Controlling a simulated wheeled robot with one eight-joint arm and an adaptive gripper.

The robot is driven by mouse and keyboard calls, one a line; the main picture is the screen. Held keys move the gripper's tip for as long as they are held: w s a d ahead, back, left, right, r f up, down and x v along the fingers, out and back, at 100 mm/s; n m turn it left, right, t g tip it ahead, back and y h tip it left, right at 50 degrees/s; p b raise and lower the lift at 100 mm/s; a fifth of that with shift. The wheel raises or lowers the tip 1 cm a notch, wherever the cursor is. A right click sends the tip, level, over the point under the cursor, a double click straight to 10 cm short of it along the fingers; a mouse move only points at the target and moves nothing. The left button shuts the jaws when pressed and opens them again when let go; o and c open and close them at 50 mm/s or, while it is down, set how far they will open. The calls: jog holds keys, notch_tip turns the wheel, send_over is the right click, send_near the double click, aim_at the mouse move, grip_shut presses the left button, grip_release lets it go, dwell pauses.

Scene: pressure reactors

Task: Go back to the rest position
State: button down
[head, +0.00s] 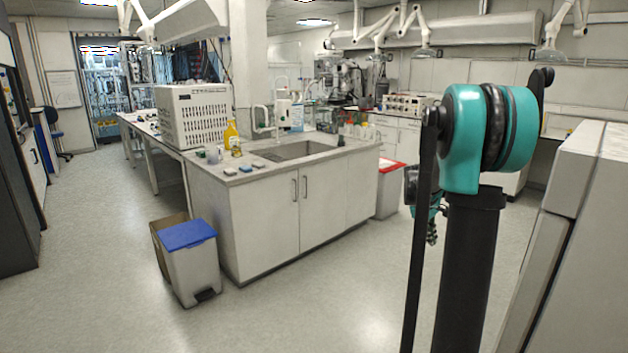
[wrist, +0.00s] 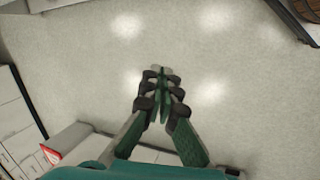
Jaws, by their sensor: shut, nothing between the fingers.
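My gripper (wrist: 160,72) shows in the wrist view with its fingers together and nothing between them. Below it is bare, speckled light floor. In the head view my arm stands upright at the right, with teal joints and dark links. The part of the arm near the gripper (head: 432,236) hangs partly hidden behind a dark link, so the fingertips are hard to make out there.
A sink counter (head: 270,215) stands in the middle, with a yellow bottle (head: 232,137) on it. A bin with a blue lid (head: 188,235) stands at its front left. A grey cabinet (head: 575,240) is close on the right. The floor (head: 90,270) at the left is clear.

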jog(key=s+a+f+m+t+y, duration=0.1)
jog(key=s+a+f, duration=0.2)
jog(key=s+a, duration=0.3)
jog(key=s+a+f+m+t+y, duration=0.1)
jog(key=s+a+f+m, duration=0.1)
jog(key=s+a, duration=0.5)
jog(key=s+a+f+m+y, duration=0.2)
jog(key=s+a+f, duration=0.2)
jog(key=s, duration=1.2)
jog(key=a, duration=0.2)
jog(key=shift+a+f+t, duration=0.2)
jog(key=shift+a+t, duration=0.15)
jog(key=shift+t, duration=0.05)
